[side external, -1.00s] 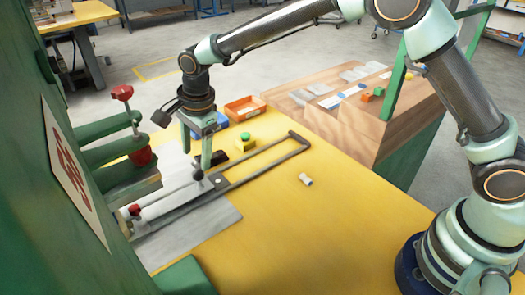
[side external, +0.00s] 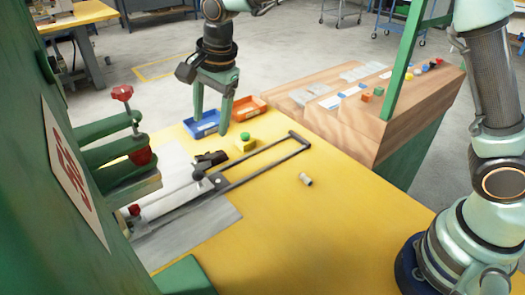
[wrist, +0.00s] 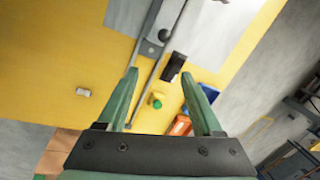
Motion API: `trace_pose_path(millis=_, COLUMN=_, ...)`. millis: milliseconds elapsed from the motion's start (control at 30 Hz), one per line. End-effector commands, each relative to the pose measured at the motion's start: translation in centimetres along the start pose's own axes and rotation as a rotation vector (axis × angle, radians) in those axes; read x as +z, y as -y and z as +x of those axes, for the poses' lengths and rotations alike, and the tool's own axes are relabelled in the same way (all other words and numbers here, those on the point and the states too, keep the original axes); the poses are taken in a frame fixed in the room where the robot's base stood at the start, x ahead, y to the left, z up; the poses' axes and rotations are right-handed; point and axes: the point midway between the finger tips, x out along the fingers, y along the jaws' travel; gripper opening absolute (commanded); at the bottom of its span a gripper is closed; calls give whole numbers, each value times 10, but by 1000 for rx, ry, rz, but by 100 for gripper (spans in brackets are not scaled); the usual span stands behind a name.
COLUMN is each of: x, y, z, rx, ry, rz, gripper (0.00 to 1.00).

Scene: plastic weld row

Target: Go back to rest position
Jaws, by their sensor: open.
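My gripper (side external: 212,115) hangs above the far edge of the yellow table, with its two green fingers apart and nothing between them. In the wrist view the open fingers (wrist: 163,98) frame the table below. Under and beside it are the blue bin (side external: 203,128) and the orange bin (side external: 248,107). The metal frame with a black handle (side external: 211,158) lies on the table in front of my gripper, apart from it.
A small pale cylinder (side external: 305,179) lies on the yellow table (side external: 330,235). The green machine with red-knobbed clamps (side external: 122,140) stands at the left. A wooden stepped stand (side external: 345,130) with small coloured parts is at the back right. The air above the table's middle is clear.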

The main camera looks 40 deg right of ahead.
Motion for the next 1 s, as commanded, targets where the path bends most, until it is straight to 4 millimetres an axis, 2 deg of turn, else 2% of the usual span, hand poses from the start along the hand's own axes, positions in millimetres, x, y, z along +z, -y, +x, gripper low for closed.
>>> trace_pose_path(millis=33, x=-14, y=-7, z=-17, rx=-20, ry=-6, rz=-52, gripper=67)
trace_pose_path(millis=200, x=-52, y=-42, z=-59, rx=-67, ry=-37, rz=-287, gripper=67)
trace_pose_path(millis=300, x=-71, y=-67, z=-79, rx=-91, ry=-64, rz=-425, gripper=67)
trace_pose_path(millis=500, x=-102, y=-122, z=-105, rx=-122, ry=-136, rz=-701, gripper=67)
trace_pose_path(millis=633, x=-116, y=-160, z=-113, rx=-127, ry=-192, rz=-881, gripper=67)
trace_pose_path(millis=800, x=-126, y=-201, z=-113, rx=-118, ry=-260, rz=-1081, gripper=67)
trace_pose_path(millis=1000, x=-131, y=-224, z=-109, rx=-102, ry=-303, rz=-1208, gripper=67)
